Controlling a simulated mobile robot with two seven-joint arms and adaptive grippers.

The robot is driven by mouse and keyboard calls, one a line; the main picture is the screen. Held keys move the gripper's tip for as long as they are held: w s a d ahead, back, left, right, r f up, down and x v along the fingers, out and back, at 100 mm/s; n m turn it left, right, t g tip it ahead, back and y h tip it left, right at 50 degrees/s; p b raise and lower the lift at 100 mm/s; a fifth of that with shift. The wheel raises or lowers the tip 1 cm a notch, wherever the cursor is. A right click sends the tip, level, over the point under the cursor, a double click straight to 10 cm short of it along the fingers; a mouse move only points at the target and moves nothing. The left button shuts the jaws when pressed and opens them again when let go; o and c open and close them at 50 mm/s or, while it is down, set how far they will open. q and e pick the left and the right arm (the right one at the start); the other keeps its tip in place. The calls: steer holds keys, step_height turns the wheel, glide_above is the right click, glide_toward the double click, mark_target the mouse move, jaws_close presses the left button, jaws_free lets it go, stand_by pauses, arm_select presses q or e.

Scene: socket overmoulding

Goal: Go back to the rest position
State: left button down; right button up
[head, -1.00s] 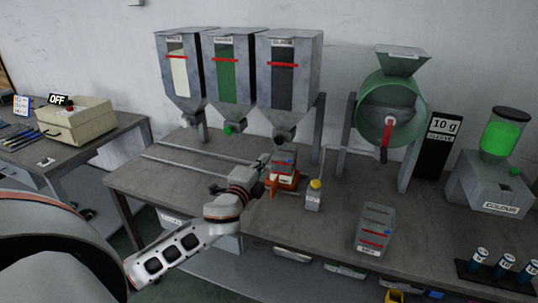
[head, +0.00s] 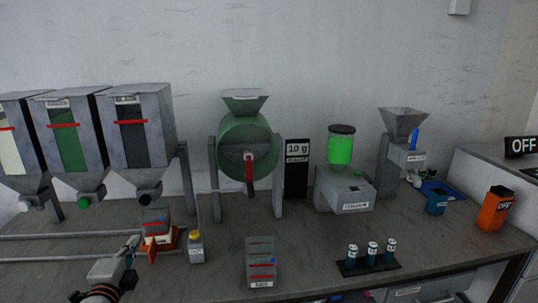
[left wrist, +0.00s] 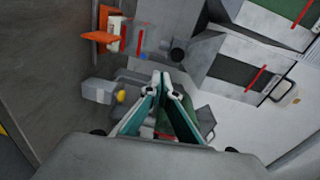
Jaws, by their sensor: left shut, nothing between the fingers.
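My left gripper (head: 132,246) is at the lower left of the head view, above the bench and just in front of the orange scale. Its fingers are together and empty; in the left wrist view the closed fingertips (left wrist: 165,80) show at the middle. A grey cup with red and blue marks (head: 155,221) stands on the orange scale (head: 164,240) under the black-labelled hopper. The cup and scale also show at the top left of the left wrist view, apart from the fingers. My right gripper is not in view.
Three hoppers (head: 140,120) stand at the left, and a green drum mixer (head: 246,145) in the middle. A small yellow-capped bottle (head: 196,248) and a grey marked container (head: 261,262) stand near the front. A colour dispenser (head: 343,185) and a rack of vials (head: 368,265) are to the right.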

arm_select(q)
steer(key=shift+n+g+h, duration=0.9)
steer(key=s+d+f, duration=0.1)
steer(key=f, duration=0.2)
steer(key=s+d+f, duration=0.1)
steer(key=d+f, duration=0.1)
steer(key=f, duration=0.1)
steer(key=s+d+f, duration=0.1)
steer(key=s+f, duration=0.1)
steer(key=f, duration=0.1)
steer(key=shift+d+f, duration=0.25)
steer(key=shift+f, duration=0.15)
steer(key=s+d+f+n+g+h, duration=0.2)
steer(key=s+d+f+n, duration=0.2)
steer(key=s+d+f, duration=0.4)
steer(key=s+d+f+n+g+h, duration=0.2)
steer(key=s+d+f+n, duration=0.2)
steer(key=s+d+f, duration=0.4)
steer(key=s+f, duration=0.4)
steer(key=s, duration=0.1)
steer(key=shift+s+d+f+n, duration=0.2)
steer(key=shift+d+n, duration=0.05)
steer(key=shift+n, duration=0.15)
